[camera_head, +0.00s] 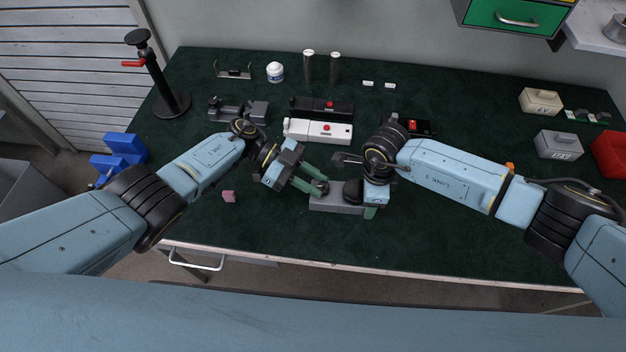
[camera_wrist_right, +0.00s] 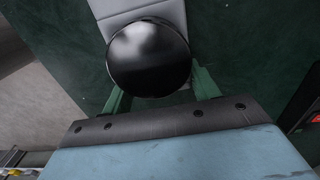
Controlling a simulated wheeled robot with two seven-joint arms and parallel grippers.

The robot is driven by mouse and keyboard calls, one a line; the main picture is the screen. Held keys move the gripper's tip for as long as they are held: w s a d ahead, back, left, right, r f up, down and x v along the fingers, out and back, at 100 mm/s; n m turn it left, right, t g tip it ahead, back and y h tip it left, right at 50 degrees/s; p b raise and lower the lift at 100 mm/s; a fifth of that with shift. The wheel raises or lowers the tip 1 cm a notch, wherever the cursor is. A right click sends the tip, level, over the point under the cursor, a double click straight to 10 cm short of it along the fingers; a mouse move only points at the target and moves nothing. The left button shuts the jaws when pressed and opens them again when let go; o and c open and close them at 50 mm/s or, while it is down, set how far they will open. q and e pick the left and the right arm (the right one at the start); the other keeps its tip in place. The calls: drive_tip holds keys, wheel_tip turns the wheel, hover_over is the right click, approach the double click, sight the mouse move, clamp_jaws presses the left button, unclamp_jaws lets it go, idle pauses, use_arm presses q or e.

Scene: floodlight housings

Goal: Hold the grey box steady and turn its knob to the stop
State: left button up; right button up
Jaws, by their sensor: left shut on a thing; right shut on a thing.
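The grey box (camera_head: 335,205) lies on the dark green bench top near the front edge. A black dome (camera_head: 352,190) stands on it; in the right wrist view the dome (camera_wrist_right: 148,58) covers much of the box (camera_wrist_right: 166,12). My right gripper (camera_head: 371,208) is shut on the box at its right end, its green fingers (camera_wrist_right: 160,92) on either side, below the dome. My left gripper (camera_head: 322,187) comes in from the left and is shut at the box's left end, on what appears to be the small dark knob. The fingers mostly hide that knob.
A small pink block (camera_head: 229,197) lies to the left. A black stand (camera_head: 172,103) is at the back left. The front right of the bench is clear.

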use_arm(q)
drive_tip(key=shift+s+f, duration=0.1)
idle(0.3)
drive_tip(key=o, duration=1)
drive_tip(key=shift+a, duration=0.1)
drive_tip(key=v, duration=1.2)
